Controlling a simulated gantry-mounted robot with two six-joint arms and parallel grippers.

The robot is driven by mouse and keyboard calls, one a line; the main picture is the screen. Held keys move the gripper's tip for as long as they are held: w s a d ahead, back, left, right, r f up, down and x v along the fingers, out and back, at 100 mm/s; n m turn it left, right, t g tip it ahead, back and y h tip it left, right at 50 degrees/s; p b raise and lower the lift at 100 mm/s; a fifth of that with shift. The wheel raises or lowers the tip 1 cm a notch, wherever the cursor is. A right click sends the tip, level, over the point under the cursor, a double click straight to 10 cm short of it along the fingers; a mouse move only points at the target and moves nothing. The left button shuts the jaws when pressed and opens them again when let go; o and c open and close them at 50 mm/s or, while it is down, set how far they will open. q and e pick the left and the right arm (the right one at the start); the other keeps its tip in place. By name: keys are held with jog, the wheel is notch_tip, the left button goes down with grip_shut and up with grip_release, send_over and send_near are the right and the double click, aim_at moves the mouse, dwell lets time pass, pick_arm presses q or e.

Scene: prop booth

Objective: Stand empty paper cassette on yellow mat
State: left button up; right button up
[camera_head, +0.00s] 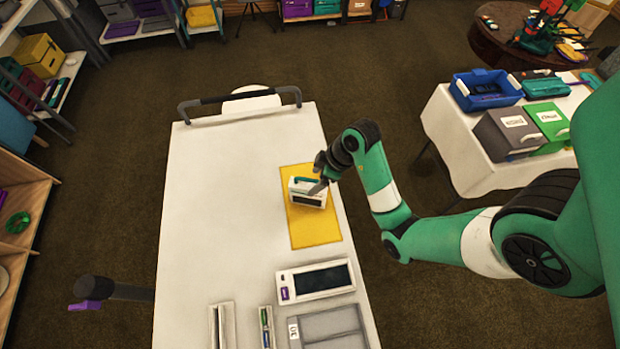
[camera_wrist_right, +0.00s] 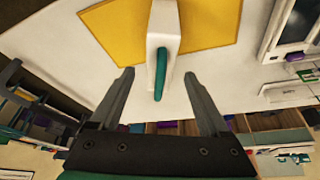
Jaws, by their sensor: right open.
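The paper cassette (camera_head: 308,199), a white narrow case with a teal handle on top and a dark window in its side, stands upright on the yellow mat (camera_head: 313,232), toward its far part. In the right wrist view the cassette (camera_wrist_right: 163,30) is seen from above, with its handle (camera_wrist_right: 161,75) pointing toward me. My right gripper (camera_head: 319,177) is at the cassette's handle end. Its fingers (camera_wrist_right: 159,74) are open, one on each side of the handle in the picture, with visible gaps.
A white case with a dark window and purple tag (camera_head: 315,281) lies on the white table (camera_head: 220,200), nearer than the mat. Grey trays (camera_head: 328,328) and narrow holders (camera_head: 266,327) sit at the near edge. The table's left half is mostly clear. A side table with bins (camera_head: 487,90) stands right.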

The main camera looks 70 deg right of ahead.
jog(key=p+v, duration=0.4)
jog(key=v, duration=0.1)
jog(key=shift+r, duration=0.45)
pick_arm(q)
notch_tip(320, 180, up, 7)
jog(key=p, duration=0.1)
pick_arm(e)
jog(key=shift+s+r, duration=0.3)
jog(key=shift+r, duration=0.05)
pick_arm(q)
jog(key=shift+f, duration=0.1)
